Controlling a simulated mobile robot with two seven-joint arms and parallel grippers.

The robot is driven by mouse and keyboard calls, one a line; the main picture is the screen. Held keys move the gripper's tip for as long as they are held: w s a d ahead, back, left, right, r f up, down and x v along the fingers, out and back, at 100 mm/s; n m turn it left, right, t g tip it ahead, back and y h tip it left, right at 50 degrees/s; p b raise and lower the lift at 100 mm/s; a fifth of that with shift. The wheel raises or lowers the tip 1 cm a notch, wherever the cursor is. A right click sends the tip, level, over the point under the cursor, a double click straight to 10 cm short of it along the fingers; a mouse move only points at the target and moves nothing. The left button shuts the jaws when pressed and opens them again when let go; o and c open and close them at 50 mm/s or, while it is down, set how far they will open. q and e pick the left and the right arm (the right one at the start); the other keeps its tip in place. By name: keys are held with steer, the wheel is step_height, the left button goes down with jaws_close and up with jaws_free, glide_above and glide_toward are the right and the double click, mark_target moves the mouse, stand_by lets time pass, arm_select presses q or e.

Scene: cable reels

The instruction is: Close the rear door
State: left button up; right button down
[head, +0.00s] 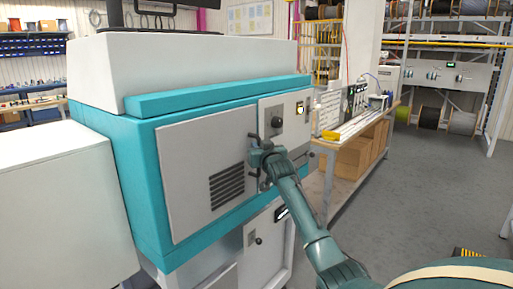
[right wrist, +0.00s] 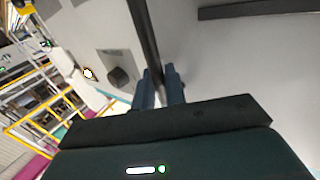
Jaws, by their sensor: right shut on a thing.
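The grey door panel (head: 190,150) with dark vent slots is on the front of the teal and white machine (head: 135,150). It looks about flush with the teal frame; a small gap cannot be told. My right gripper (head: 257,148) is at the panel's right edge. In the right wrist view my right gripper's fingers (right wrist: 160,78) are shut on a dark bar handle (right wrist: 143,30), which runs up between them. The grey panel surface (right wrist: 230,60) lies close behind. The handle is mostly hidden by the gripper in the head view. My left gripper is not in view.
A grey control panel (head: 290,125) with a black knob (head: 277,122) sits right of the door. A white cabinet (head: 60,210) stands at the left. A workbench (head: 350,130) with cardboard boxes (head: 350,157) stands at the right. The grey floor (head: 420,190) there is mostly clear.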

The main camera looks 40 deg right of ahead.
steer(key=shift+d+r, duration=0.1)
steer(key=shift+r, duration=0.35)
steer(key=c, duration=1.8)
jaws_free()
steer(key=shift+w+f, duration=0.1)
steer(key=shift+w, duration=0.05)
steer(key=shift+o, duration=0.9)
steer(key=shift+w+f, duration=0.15)
steer(key=shift+f, duration=0.05)
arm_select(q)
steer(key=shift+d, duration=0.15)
arm_select(e)
steer(key=shift+o, duration=0.3)
steer(key=shift+f, duration=0.2)
arm_select(q)
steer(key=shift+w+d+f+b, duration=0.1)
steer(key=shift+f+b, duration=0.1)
steer(key=shift+b, duration=0.45)
arm_select(e)
steer(key=v, duration=1.3)
steer(key=shift+s+r, duration=0.2)
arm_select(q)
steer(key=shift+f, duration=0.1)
